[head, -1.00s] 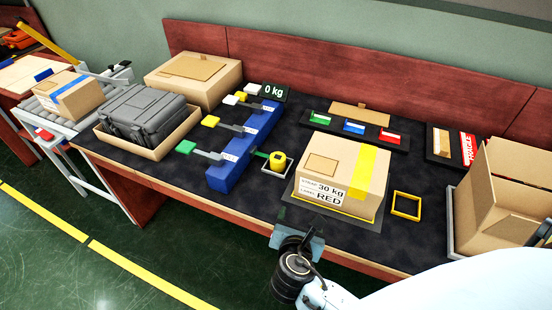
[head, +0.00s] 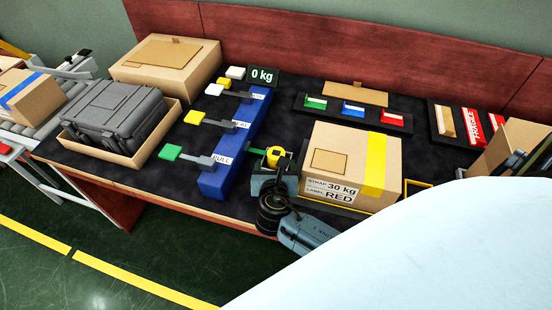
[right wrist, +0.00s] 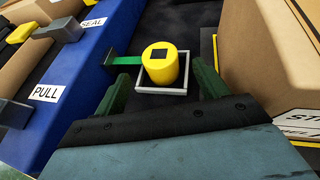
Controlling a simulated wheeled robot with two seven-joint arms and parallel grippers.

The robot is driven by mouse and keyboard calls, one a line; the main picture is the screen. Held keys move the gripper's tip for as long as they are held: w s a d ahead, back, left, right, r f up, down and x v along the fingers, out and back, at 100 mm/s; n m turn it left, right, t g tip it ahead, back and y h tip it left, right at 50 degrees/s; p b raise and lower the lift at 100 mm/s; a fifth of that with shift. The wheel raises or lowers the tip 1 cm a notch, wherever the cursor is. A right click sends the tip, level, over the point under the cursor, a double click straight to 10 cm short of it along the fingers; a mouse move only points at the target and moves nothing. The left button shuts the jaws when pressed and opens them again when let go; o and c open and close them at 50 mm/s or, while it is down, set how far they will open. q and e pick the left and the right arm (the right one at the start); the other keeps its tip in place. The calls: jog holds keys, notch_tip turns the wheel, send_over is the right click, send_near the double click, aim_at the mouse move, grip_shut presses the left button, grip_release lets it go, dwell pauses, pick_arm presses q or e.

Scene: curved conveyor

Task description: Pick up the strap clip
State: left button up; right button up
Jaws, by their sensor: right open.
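In the right wrist view the clip (right wrist: 160,68) stands upright in a small grey square tray (right wrist: 147,88). A green strip (right wrist: 127,60) runs from the blue rack to it. My right gripper (head: 273,178) is open at the near side of the clip. In the right wrist view its green fingers (right wrist: 161,80) lie left and right of the clip, with no visible grip. My left gripper is not in view.
The blue rack (head: 216,184) with levers stands close left. The 30 kg carton (head: 332,150) stands close right. A grey case (head: 115,112), label trays (head: 315,115) and an open box (head: 520,137) lie farther out.

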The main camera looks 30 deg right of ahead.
aim_at(276, 161)
jog(key=shift+b+x, duration=0.35)
jog(key=shift+x, duration=0.65)
jog(key=x, duration=0.2)
jog(key=shift+w+d+f+b, duration=0.1)
jog(key=shift+w+f+b, duration=0.05)
jog(key=shift+f+b, duration=0.15)
jog(key=shift+w+d, duration=0.15)
jog(key=shift+w, duration=0.1)
jog(key=c, duration=0.9)
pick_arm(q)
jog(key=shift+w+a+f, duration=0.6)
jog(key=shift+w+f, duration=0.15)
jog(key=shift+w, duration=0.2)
pick_arm(e)
jog(key=shift+c, duration=1.1)
